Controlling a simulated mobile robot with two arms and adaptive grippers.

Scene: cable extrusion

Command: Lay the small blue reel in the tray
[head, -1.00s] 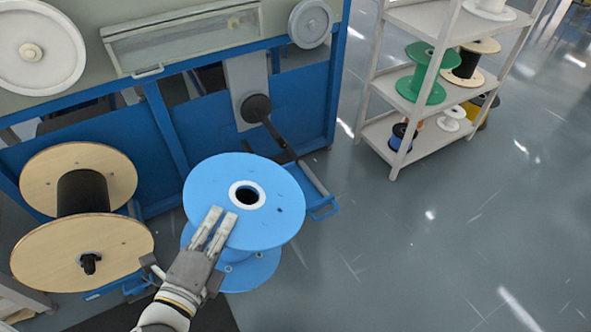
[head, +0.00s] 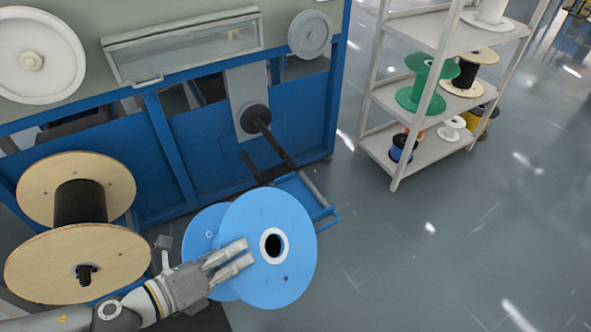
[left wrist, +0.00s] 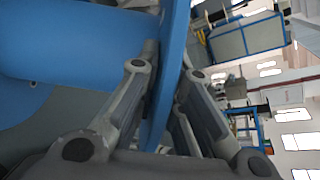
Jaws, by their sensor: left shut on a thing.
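A light blue reel (head: 297,228) is tilted in front of the blue machine, one flange facing my head camera. My left gripper (head: 246,253) is shut on the near flange, its fingers beside the hub hole. In the left wrist view the flange edge of the blue reel (left wrist: 60,45) passes between the two fingers (left wrist: 168,72). The reel's far flange is partly hidden. A much smaller blue and black reel (head: 403,147) stands on the shelf rack. I cannot make out a tray for certain. My right gripper is not in view.
A large wooden reel with black winding (head: 75,265) stands at the left. The blue machine (head: 190,150) has a low blue frame (head: 322,212) jutting out behind the reel. A shelf rack (head: 395,178) with several reels stands at the back right. The floor at the right is clear.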

